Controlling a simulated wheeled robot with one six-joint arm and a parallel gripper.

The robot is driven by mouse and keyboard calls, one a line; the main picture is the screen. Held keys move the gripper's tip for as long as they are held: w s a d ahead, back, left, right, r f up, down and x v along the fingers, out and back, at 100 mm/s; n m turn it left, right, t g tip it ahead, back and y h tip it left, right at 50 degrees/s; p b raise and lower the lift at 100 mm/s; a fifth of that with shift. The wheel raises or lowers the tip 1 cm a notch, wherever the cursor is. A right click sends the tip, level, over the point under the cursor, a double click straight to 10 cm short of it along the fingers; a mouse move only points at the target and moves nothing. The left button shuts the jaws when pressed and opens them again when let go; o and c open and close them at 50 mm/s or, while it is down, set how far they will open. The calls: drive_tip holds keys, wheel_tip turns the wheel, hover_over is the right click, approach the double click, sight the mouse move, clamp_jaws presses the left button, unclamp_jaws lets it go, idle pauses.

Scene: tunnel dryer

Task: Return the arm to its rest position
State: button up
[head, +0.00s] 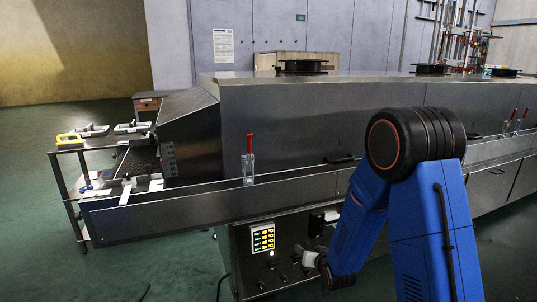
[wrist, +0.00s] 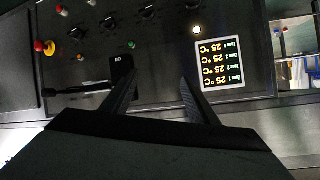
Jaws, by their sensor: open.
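My arm is blue with a black joint and rises in the right half of the head view, bent down toward the dryer's control panel. My gripper (wrist: 153,70) is open and empty in the wrist view, its two dark fingers pointing at the panel. In the head view the gripper (head: 310,257) is small and close to the panel front. The control panel (wrist: 165,45) has knobs, coloured buttons and a lit display (wrist: 220,64) reading 25 °C for several zones. A black switch handle (wrist: 121,72) is beside the left finger; I cannot tell if they touch.
The long steel tunnel dryer (head: 300,110) fills the middle, with its side rail (head: 130,213) jutting left. A red-handled clamp (head: 249,160) stands on the rail. A cart (head: 62,176) with tools is at the left. Green floor (head: 120,275) is open at the front left.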

drive_tip(key=s+d+r+g+h, duration=0.1)
drive_tip(key=s+d+r+g, duration=0.1)
drive_tip(key=s+d+r, duration=0.4)
drive_tip(key=s+d+r+g+h, duration=0.1)
drive_tip(key=s+d+r, duration=0.1)
drive_tip(key=s+r, duration=0.75)
drive_tip(key=s+d+r+g, duration=0.1)
drive_tip(key=s+r, duration=0.1)
drive_tip(key=s, duration=0.7)
drive_tip(key=s+d+r+g, duration=0.2)
drive_tip(key=s+r, duration=0.1)
drive_tip(key=s, duration=0.7)
drive_tip(key=s+d+r+n+g, duration=0.1)
drive_tip(key=s+d+r, duration=0.1)
drive_tip(key=s, duration=0.7)
drive_tip(key=shift+s+d+r+g+h, duration=0.2)
drive_tip(key=shift+s+r+g+h, duration=0.1)
drive_tip(key=shift+r+h, duration=0.1)
